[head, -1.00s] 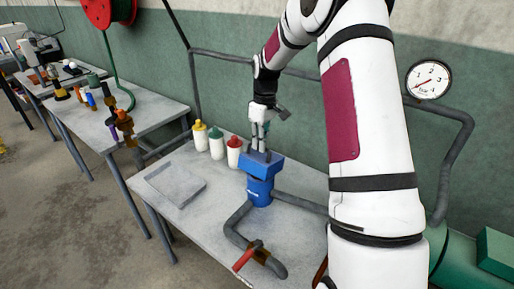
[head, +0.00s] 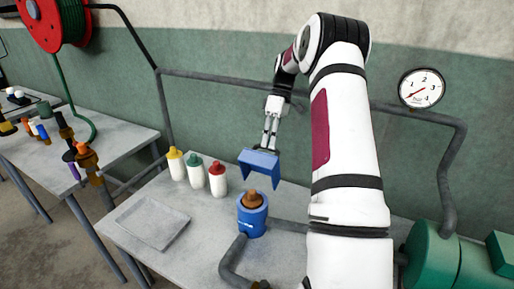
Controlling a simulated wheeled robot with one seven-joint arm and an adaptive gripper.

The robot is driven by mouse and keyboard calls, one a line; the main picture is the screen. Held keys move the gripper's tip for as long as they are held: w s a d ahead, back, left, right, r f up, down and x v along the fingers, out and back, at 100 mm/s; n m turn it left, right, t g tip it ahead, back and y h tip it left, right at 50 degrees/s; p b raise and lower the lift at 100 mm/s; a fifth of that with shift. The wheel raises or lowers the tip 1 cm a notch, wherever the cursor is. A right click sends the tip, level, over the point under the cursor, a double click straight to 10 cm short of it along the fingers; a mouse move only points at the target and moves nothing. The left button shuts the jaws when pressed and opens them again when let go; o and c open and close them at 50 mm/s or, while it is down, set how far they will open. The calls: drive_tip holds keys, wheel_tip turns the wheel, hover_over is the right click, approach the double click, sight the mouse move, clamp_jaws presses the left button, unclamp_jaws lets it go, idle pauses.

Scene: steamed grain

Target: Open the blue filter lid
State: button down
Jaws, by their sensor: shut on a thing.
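The blue filter lid (head: 260,165) is off the filter and hangs tilted in the air above it, a little to the right. My gripper (head: 268,146) is shut on the top of the lid. The blue filter body (head: 252,222) stands upright on the table, joined to grey pipes. Its top is open, and a brown filter element (head: 251,199) sticks up out of it. The lid and the filter body are clearly apart.
A grey tray (head: 153,224) lies at the table's left front. A pressure gauge (head: 421,88) is on the wall. A second table (head: 103,127) stands at left.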

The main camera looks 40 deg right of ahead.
drive_tip(key=shift+w+d+f+b, duration=0.3)
drive_tip(key=shift+d+f+b, duration=0.2)
drive_tip(key=shift+d+f, duration=0.3)
drive_tip(key=shift+w+d+f+b, duration=0.3)
drive_tip(key=shift+d+f+b, duration=0.25)
drive_tip(key=shift+f, duration=0.3)
drive_tip(key=c, duration=1.7)
unclamp_jaws()
drive_tip(key=shift+w, duration=0.1)
drive_tip(key=shift+o, duration=0.2)
drive_tip(key=v, duration=0.7)
drive_tip(key=shift+d+r, duration=0.25)
drive_tip(key=shift+r, duration=0.05)
